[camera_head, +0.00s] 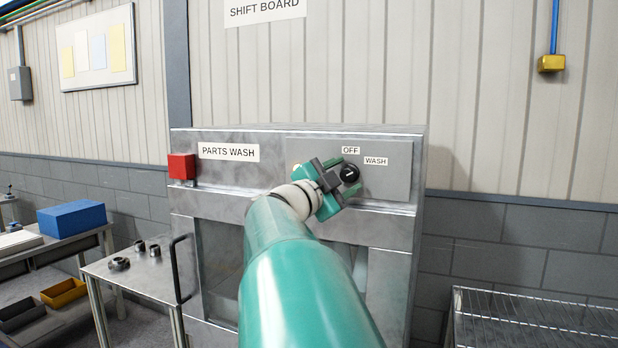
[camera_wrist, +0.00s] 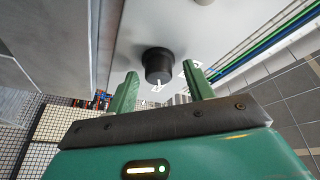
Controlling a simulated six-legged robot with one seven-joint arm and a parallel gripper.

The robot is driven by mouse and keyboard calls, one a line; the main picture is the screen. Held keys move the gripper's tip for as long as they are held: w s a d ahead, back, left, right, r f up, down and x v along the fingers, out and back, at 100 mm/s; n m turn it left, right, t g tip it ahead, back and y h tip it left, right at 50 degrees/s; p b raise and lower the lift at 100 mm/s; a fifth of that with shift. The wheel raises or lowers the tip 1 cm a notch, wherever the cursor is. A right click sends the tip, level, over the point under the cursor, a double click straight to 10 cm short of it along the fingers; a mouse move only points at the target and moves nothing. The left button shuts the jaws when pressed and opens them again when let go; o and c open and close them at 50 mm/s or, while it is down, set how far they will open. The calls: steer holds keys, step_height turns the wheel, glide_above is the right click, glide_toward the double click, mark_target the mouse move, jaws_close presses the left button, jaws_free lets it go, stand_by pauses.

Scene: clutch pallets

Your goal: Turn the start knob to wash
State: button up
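The start knob (camera_head: 350,173) is a round black dial with a white pointer mark on the grey control panel (camera_head: 395,185) of the parts washer. The OFF label (camera_head: 350,150) is above it and the WASH label (camera_head: 376,161) is to its upper right. Which label the pointer faces is not clear. My gripper (camera_head: 342,174) is in front of the panel, close to the knob, and partly covers it. In the wrist view, my gripper (camera_wrist: 161,90) is open, its two green fingers apart and empty. The knob (camera_wrist: 158,62) shows beyond and between the fingertips; no contact is visible.
A red box (camera_head: 181,167) is fixed at the washer's upper left, beside the PARTS WASH label (camera_head: 228,152). A black door handle (camera_head: 180,268) sticks out below. A metal side table (camera_head: 135,275) with small parts stands left, and a wire rack (camera_head: 535,318) right.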

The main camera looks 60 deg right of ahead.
steer(key=v, duration=1.4)
